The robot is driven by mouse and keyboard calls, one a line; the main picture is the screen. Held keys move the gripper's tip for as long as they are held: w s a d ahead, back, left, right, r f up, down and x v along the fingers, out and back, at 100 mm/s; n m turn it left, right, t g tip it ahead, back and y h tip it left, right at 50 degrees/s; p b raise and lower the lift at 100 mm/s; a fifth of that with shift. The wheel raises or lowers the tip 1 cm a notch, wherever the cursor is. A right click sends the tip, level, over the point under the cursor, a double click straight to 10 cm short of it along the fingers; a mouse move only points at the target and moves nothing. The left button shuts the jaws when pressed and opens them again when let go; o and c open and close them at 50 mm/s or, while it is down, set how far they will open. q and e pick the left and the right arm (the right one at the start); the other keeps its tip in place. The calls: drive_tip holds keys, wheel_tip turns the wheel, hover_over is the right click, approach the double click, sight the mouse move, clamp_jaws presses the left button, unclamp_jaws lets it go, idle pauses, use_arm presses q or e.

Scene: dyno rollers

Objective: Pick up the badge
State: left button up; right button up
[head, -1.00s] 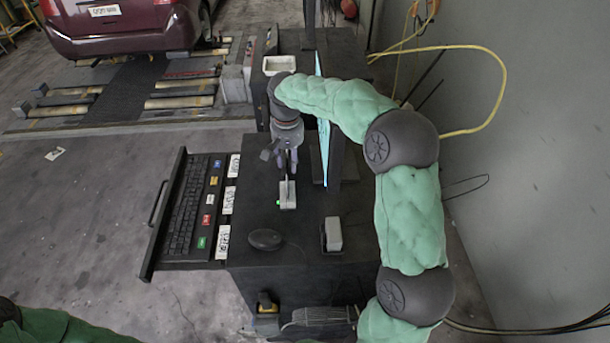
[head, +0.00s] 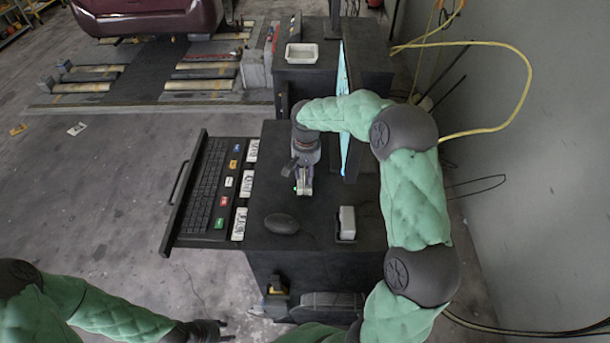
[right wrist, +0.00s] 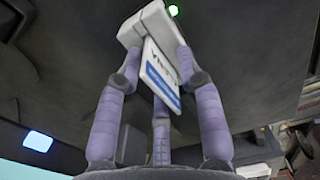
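The badge (right wrist: 164,78) is a white card with a blue stripe and dark print, seen in the right wrist view. It sticks out of a pale grey reader block (right wrist: 146,24) with a green light. My right gripper (right wrist: 158,56) has its purple fingers on either side of the badge, close to the reader. The fingers look apart, with a gap beside the card; firm contact is not clear. In the head view my right gripper (head: 304,180) is over the reader on the dark cabinet top and hides the badge. My left gripper (head: 226,330) is open and empty at the lower edge.
A dark cabinet (head: 330,215) carries a mouse (head: 281,224), a small white block (head: 347,222) and an upright screen (head: 343,150). A keyboard tray (head: 205,190) extends to the left. A white tray (head: 302,53) stands behind. A wall is at right.

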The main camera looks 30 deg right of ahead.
drive_tip(key=shift+a, duration=0.1)
drive_tip(key=c, duration=0.3)
clamp_jaws()
drive_tip(key=shift+r, duration=0.1)
drive_tip(key=shift+r, duration=0.55)
wheel_tip(320, 180, up, 2)
drive_tip(key=shift+r+b, duration=0.1)
drive_tip(key=shift+b, duration=0.2)
drive_tip(key=s+a+r+p, duration=0.2)
drive_tip(key=s+a+r, duration=0.1)
drive_tip(key=a+r, duration=1)
wheel_tip(320, 180, up, 3)
drive_tip(key=shift+a+f, duration=0.2)
drive_tip(key=shift+a, duration=0.1)
